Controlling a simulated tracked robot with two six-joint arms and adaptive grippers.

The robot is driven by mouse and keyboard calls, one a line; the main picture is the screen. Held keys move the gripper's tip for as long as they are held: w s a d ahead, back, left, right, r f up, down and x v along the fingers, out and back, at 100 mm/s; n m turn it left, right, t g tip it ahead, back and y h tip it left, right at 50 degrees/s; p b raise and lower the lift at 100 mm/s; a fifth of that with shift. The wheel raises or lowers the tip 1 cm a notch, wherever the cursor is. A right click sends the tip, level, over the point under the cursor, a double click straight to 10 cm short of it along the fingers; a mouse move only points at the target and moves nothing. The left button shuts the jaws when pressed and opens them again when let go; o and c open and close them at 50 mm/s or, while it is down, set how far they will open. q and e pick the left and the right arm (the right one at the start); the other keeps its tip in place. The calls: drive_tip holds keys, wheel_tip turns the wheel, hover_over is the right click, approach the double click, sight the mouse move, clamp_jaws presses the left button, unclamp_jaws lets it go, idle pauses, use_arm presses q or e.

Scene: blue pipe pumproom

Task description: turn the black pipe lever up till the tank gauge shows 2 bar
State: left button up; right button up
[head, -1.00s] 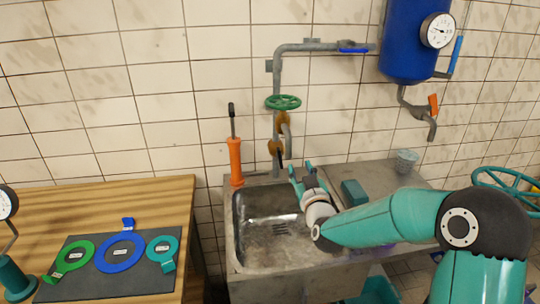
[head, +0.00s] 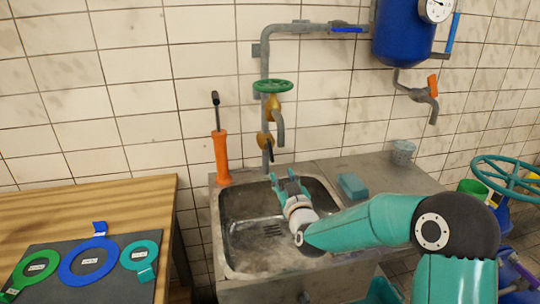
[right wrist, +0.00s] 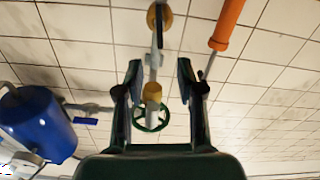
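The black pipe lever (head: 270,153) hangs at the lower brass valve on the wall pipe, above the sink's back edge. In the right wrist view, which is upside down, the lever (right wrist: 160,38) is a thin dark bar beyond the fingers. My right gripper (head: 283,177) is over the sink, lower than the lever and apart from it. Its fingers (right wrist: 158,80) are open and empty. The blue tank (head: 400,35) hangs at upper right. Its gauge (head: 436,9) is cut by the frame's top, and I cannot read its value. My left gripper is not in view.
A green handwheel (head: 273,86) and a grey spout (head: 281,130) stick out above the lever. A teal sponge (head: 352,186) and a cup (head: 402,152) are on the counter right of the sink (head: 240,258).

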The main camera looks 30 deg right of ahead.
sight(271, 153)
drive_tip(key=p+x, duration=0.3)
drive_tip(key=x, duration=1.2)
drive_tip(key=shift+w+d+p, duration=0.1)
drive_tip(key=shift+w+p, duration=0.25)
drive_tip(key=shift+w, duration=0.05)
clamp_jaws()
